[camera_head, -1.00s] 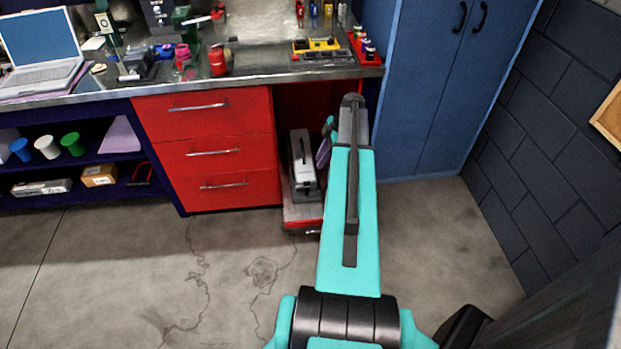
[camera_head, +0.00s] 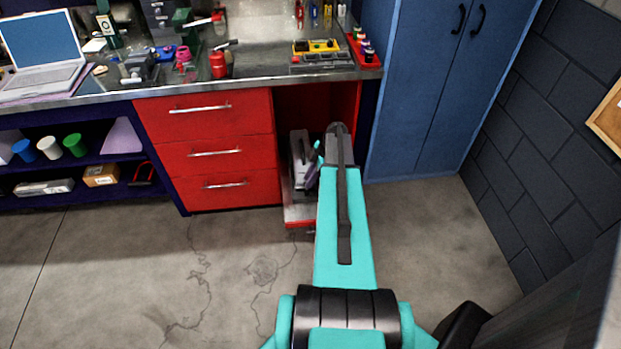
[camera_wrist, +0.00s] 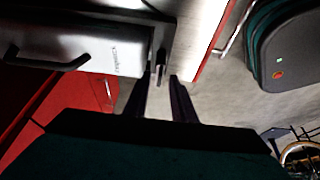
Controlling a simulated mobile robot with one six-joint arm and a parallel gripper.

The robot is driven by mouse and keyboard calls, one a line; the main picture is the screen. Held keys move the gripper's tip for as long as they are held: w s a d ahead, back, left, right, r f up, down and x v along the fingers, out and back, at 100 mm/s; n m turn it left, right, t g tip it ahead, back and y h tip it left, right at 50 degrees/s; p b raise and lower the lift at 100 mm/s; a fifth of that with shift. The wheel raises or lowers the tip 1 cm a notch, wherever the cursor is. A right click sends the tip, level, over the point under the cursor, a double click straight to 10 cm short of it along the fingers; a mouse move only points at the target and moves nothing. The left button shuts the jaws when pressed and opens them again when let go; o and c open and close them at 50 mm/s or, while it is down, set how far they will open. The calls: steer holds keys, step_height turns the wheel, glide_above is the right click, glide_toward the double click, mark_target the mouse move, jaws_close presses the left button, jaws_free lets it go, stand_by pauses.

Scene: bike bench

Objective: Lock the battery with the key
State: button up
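The battery (camera_head: 299,146) is a light grey block with a black handle, in the recess beside the red drawers; my arm partly hides it. In the wrist view the battery (camera_wrist: 100,50) fills the upper left, with a dark end part. A small dark piece (camera_wrist: 161,68), perhaps the key, shows at that end, just beyond my fingertips; I cannot tell whether it sits in a lock. My gripper (camera_wrist: 164,80) has two dark fingers with a clear gap between them, and nothing is visibly clamped. In the head view my gripper is beside the battery, mostly hidden by my arm.
The battery's red-fronted base (camera_head: 300,215) sits low in the recess. Red drawers (camera_head: 208,150) stand left and a blue cabinet (camera_head: 420,90) right. The workbench top (camera_head: 265,75) overhangs above. The concrete floor (camera_head: 120,270) in front is clear.

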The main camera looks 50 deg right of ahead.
steer(key=shift+w+a+f, duration=0.15)
steer(key=shift+a+f, duration=0.05)
steer(key=shift+f, duration=0.3)
